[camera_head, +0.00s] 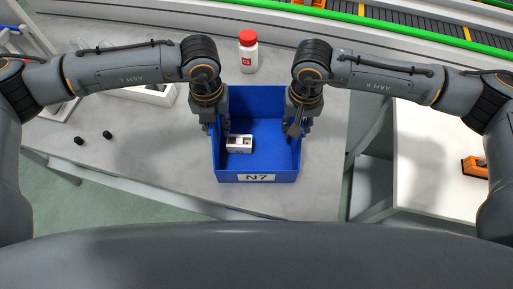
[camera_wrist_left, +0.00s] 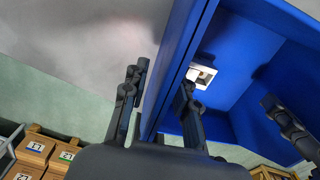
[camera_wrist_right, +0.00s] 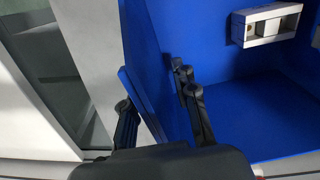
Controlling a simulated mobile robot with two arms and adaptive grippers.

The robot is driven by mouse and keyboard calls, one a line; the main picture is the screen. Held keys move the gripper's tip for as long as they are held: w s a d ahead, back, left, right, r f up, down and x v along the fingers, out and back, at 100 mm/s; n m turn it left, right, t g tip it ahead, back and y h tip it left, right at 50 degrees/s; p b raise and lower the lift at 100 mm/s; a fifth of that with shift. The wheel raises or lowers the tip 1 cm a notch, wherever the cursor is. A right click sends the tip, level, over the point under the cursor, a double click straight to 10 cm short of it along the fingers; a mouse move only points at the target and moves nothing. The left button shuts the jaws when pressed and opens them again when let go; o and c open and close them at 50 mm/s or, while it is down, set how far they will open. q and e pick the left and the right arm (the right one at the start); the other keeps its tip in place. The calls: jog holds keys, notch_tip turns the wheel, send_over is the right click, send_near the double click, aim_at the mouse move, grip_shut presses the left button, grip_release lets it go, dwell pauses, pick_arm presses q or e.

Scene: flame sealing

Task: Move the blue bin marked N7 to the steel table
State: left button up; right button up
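The blue bin (camera_head: 256,163) with a label N7 on its front stands at the middle of the head view, over the grey table. A small white block-like part (camera_head: 239,144) lies inside it. My left gripper (camera_head: 221,128) is at the bin's left wall; in the left wrist view its fingers (camera_wrist_left: 162,92) straddle that wall, with a gap outside it. My right gripper (camera_head: 296,128) is at the right wall; its fingers (camera_wrist_right: 154,90) straddle it, with some space inside. Both look open. Whether the bin touches the table is hard to tell.
A white bottle with a red cap (camera_head: 248,52) stands behind the bin. A white rack (camera_head: 152,93) and two small black pieces lie to the left. A white table (camera_head: 430,150) with an orange item (camera_head: 474,166) is right, across a gap. A conveyor (camera_head: 420,25) runs behind.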

pick_arm(q)
notch_tip(320, 180, up, 12)
jog(key=shift+f, duration=0.1)
pick_arm(e)
jog(key=shift+r, duration=0.1)
notch_tip(320, 180, up, 12)
jog(key=shift+f, duration=0.1)
dwell(0.6)
dwell(0.4)
